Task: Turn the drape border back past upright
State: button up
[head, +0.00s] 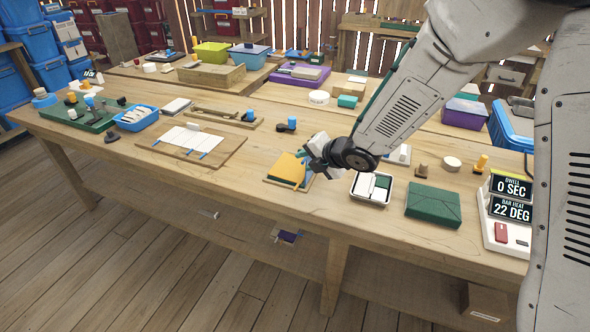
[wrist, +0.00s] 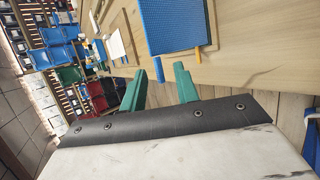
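An orange-yellow sheet (head: 287,167) lies on a thin wooden board near the front edge of the bench in the head view. A blue strip shows at its right side, partly hidden by my gripper (head: 318,165). The gripper is beside the sheet's right side; contact cannot be made out.
A white tray (head: 355,190) with pale and green pieces and a green block (head: 433,205) lie to the right. A control box (head: 508,215) reads dwell 0 sec, bar heat 22 deg. A board with white panels (head: 190,143) lies left.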

jog(key=shift+c, duration=0.3)
grip_shut()
jog(key=shift+w+a+g+h, duration=0.15)
jog(key=shift+a+h, duration=0.1)
jog(key=shift+a, duration=0.15)
jog(key=shift+w+a+g+h, duration=0.15)
jog(key=shift+a+h, duration=0.1)
jog(key=shift+a, duration=0.15)
jog(key=shift+w+a+g+h, duration=0.15)
jog(key=shift+a+g+h, duration=0.2)
jog(key=shift+h, duration=0.15)
jog(key=shift+o, duration=0.5)
grip_release()
jog(key=shift+n, duration=0.3)
jog(key=shift+r, duration=0.1)
